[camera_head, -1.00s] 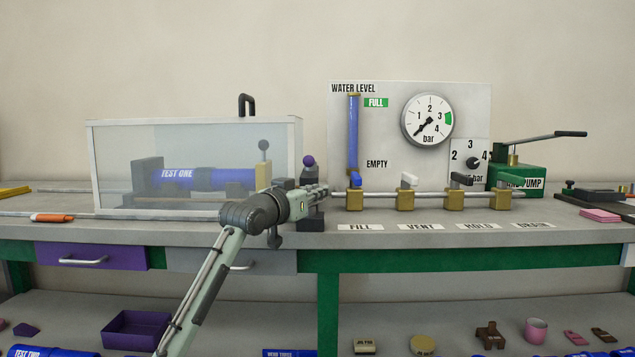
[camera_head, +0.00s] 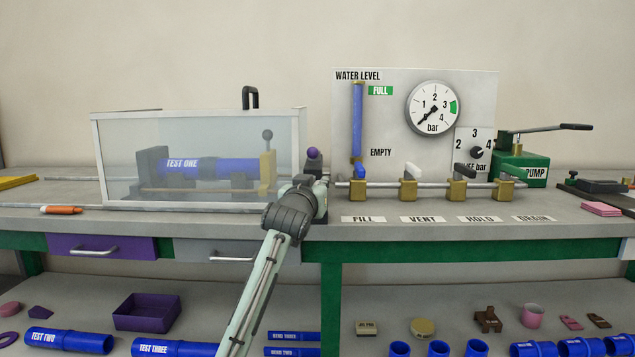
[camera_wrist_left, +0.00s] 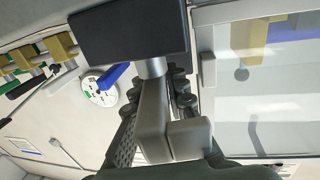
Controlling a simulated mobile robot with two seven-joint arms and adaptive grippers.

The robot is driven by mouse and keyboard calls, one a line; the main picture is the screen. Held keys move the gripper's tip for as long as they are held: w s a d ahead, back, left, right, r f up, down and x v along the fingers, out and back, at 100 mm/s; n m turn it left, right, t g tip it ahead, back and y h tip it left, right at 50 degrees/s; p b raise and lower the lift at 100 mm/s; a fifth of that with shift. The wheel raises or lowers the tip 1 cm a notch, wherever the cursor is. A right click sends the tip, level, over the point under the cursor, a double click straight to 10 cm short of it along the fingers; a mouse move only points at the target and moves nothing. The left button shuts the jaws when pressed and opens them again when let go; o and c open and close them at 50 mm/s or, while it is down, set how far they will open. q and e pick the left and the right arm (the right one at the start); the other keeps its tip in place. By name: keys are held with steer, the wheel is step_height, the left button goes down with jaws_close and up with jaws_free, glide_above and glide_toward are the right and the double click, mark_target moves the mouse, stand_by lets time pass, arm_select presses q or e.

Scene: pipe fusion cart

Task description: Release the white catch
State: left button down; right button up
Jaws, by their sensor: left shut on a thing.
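The white catch (camera_wrist_left: 153,115), grey in shadow, shows in the left wrist view. It is an upright bar on a short round pin, beside a dark block (camera_wrist_left: 130,32) at the right end of the clear cover (camera_head: 200,118). In the wrist view the left gripper (camera_wrist_left: 155,140) is shut around the bar. In the head view the gripper and wrist largely hide the catch. My right gripper is not in view.
Inside the cover lies the blue TEST ONE pipe (camera_head: 215,167). Just right of my gripper are the valve row, its blue lever (camera_head: 360,171), the white lever (camera_head: 411,169) and the gauge (camera_head: 433,108). The bench front (camera_head: 200,225) is mostly clear.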

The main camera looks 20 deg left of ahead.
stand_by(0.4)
arm_select(q)
steer(key=shift+a, duration=0.1)
steer(key=c, duration=1.5)
jaws_free()
steer(key=shift+c, duration=0.2)
steer(key=shift+s, duration=0.2)
steer(key=s+d, duration=0.1)
steer(key=s, duration=1)
steer(key=shift+s+d, duration=0.25)
steer(key=shift+s, duration=0.05)
